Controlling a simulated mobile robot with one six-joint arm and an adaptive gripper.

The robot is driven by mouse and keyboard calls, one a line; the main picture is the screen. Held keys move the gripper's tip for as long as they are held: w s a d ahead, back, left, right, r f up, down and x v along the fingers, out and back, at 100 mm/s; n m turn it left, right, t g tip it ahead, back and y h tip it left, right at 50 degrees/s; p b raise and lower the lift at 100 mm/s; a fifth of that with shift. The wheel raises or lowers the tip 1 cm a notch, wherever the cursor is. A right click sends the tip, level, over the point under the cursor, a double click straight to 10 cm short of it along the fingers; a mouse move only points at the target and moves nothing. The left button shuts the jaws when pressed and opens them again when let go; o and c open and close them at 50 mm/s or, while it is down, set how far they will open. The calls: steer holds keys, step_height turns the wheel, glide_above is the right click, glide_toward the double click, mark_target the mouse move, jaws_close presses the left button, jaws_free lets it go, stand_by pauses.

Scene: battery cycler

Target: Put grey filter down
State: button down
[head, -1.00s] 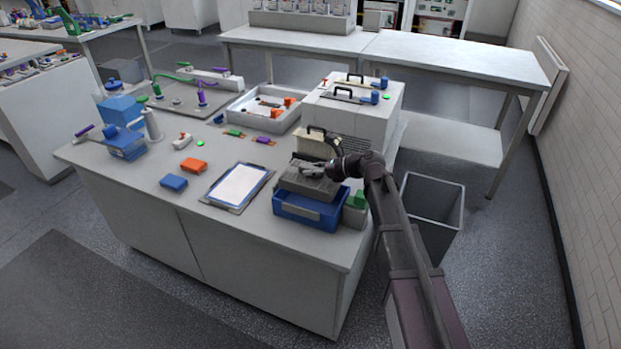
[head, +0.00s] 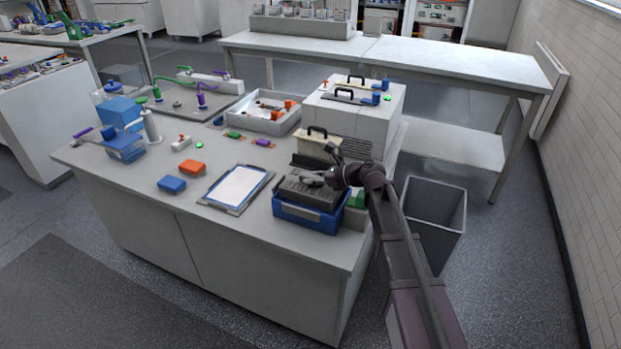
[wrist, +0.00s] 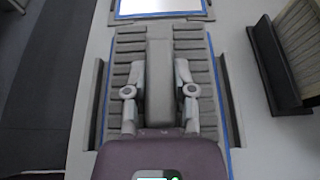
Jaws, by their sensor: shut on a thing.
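The grey filter (head: 302,193) is a ribbed grey block with a raised bar along its middle. It is over the blue tray (head: 305,219) at the front right of the bench; I cannot tell whether it rests on the tray. My gripper (head: 318,179) is shut on the filter's raised bar. In the wrist view my gripper (wrist: 159,85) has a finger on each side of the bar, and the filter (wrist: 189,45) nearly fills the tray's blue rim (wrist: 226,110).
A clipboard (head: 237,187) lies left of the tray. A cream filter with a black handle (head: 319,147) stands behind it. A green block (head: 357,200) is close on the right. A grey bin (head: 433,212) stands beyond the bench's right edge. Bare bench lies in front of the clipboard.

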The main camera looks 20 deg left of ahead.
steer(key=shift+f+b, duration=0.3)
steer(key=shift+f, duration=0.1)
steer(key=shift+c, duration=2.2)
jaws_free()
steer(key=shift+r, duration=0.15)
steer(key=shift+r+p, duration=0.6)
steer(key=shift+p, duration=0.1)
steer(key=p+v, duration=0.4)
steer(key=v, duration=0.8)
steer(key=shift+o, duration=0.2)
